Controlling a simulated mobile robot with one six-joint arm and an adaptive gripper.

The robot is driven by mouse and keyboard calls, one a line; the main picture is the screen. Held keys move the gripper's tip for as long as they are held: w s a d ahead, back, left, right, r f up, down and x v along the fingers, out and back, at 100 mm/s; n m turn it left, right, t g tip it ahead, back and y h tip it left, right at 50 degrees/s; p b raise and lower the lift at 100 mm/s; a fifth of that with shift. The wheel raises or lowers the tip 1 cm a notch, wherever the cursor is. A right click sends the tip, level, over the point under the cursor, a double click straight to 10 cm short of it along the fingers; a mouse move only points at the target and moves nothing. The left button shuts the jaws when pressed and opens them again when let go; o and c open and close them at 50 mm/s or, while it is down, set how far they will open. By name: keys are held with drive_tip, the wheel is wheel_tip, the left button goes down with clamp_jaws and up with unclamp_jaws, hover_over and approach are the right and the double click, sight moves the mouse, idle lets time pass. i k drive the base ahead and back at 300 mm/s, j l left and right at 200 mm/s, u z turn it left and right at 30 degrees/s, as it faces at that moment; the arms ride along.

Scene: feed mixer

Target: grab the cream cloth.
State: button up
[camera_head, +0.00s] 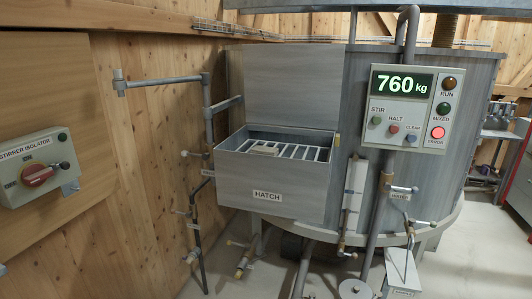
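A small cream, flat item (264,150) lies on the bars of the grate inside the open hatch box (268,184). It may be the cream cloth, but it is too small to be sure. It sits towards the left of the opening, near the front rim. The hatch lid (292,88) stands raised behind the box. My gripper is not in view.
A panel (402,106) reads 760 kg, with its red ERROR lamp lit. Pipes and valves stand left (208,125) and right (382,190) of the hatch. The stirrer isolator (37,170) is on the left wall. Grey floor shows at lower right.

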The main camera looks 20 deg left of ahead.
sight(272, 151)
drive_tip(key=i+j, duration=0.85)
